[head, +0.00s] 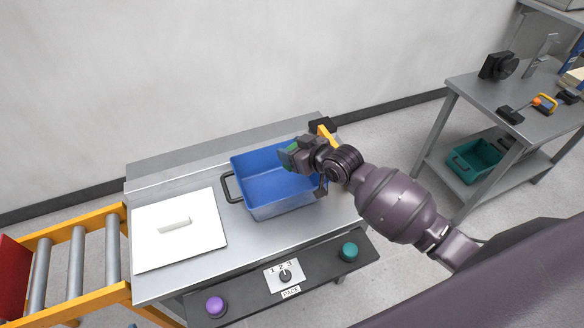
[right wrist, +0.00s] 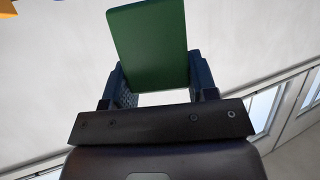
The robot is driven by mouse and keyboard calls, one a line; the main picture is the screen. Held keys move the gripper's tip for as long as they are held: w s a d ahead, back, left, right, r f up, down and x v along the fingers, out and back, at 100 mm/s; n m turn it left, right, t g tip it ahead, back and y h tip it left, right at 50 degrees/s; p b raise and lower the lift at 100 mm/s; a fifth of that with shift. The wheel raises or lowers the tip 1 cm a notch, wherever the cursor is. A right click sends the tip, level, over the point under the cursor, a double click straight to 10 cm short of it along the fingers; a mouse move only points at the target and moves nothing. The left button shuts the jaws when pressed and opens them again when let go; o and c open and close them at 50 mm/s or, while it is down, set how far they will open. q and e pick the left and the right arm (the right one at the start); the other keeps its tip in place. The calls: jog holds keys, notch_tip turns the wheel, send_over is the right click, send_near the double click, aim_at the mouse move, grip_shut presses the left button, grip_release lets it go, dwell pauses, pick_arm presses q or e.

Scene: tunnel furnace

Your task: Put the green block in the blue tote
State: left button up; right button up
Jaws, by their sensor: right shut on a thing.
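The blue tote (head: 267,205) stands on the metal bench, open at the top, with a dark handle on its left side. My right gripper (head: 288,155) is over the tote's back right part, shut on the green block (head: 291,146). In the right wrist view the green block (right wrist: 148,45) sits between the two fingers of my right gripper (right wrist: 158,85) and sticks out beyond them. Only a small part of the block shows in the head view. The inside of the tote that I can see looks empty; its right side is partly hidden by my arm. My left gripper is not in view.
A white board with a handle (head: 178,228) lies left of the tote. A control panel (head: 262,285) with purple and teal buttons runs along the bench front. A roller conveyor (head: 77,262) is at the left. A second table (head: 520,115) with tools is at the right.

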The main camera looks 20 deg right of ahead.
jog(key=shift+f+b, duration=0.4)
jog(key=shift+f, duration=2.9)
jog(key=shift+f, duration=0.65)
jog(key=o, duration=0.9)
jog(key=shift+o, duration=0.2)
jog(key=shift+r, duration=0.15)
